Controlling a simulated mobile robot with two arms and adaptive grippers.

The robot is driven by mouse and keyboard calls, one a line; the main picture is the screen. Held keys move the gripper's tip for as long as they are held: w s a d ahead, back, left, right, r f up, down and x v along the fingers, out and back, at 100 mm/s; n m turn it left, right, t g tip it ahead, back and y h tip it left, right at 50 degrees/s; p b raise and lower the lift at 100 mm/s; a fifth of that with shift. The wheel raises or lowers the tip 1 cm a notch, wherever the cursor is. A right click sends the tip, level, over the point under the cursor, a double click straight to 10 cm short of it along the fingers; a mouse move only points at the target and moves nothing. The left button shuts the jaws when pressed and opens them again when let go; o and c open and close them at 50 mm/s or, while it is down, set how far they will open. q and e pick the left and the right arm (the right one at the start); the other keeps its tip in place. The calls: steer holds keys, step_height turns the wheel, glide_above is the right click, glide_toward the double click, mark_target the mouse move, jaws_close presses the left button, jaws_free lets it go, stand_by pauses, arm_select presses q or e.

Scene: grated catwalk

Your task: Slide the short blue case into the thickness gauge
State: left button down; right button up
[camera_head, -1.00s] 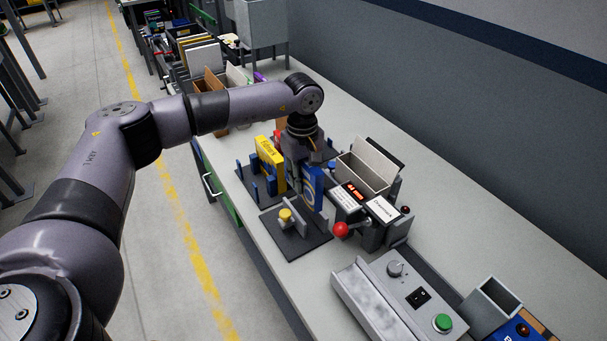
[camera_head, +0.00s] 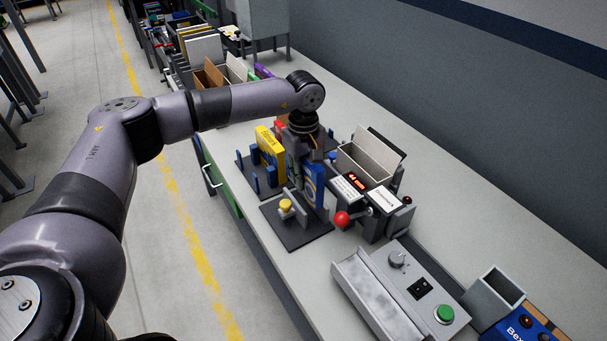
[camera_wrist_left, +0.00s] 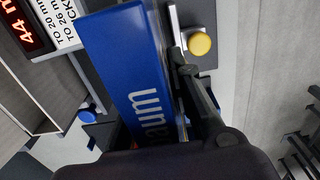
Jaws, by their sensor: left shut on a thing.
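The short blue case (camera_head: 314,184) is upright in my left gripper (camera_head: 306,163), which is shut on it. The case fills the middle of the left wrist view (camera_wrist_left: 130,65), with white lettering on its side. It stands beside a grey upright plate on a dark base (camera_head: 293,238) with a yellow knob (camera_head: 286,205), also seen in the wrist view (camera_wrist_left: 199,43). The thickness gauge's red-lit display (camera_head: 357,180) is just right of the case. I cannot tell whether the case touches the base. My right gripper is not in view.
A yellow box (camera_head: 269,145) stands between blue posts behind the case. A red ball lever (camera_head: 342,219) juts out close on the right. An open bin (camera_head: 364,170) stands behind the display. A control panel (camera_head: 420,285) and another blue box (camera_head: 522,329) are nearer.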

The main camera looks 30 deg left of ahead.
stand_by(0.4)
arm_select(q)
steer(key=shift+f, duration=0.1)
stand_by(0.8)
steer(key=shift+f+b, duration=0.55)
steer(key=shift+b, duration=0.1)
steer(key=shift+f+b, duration=1.35)
steer(key=shift+f, duration=0.5)
steer(key=c, duration=1.5)
jaws_free()
steer(key=shift+o, duration=0.7)
steer(key=shift+o, duration=0.3)
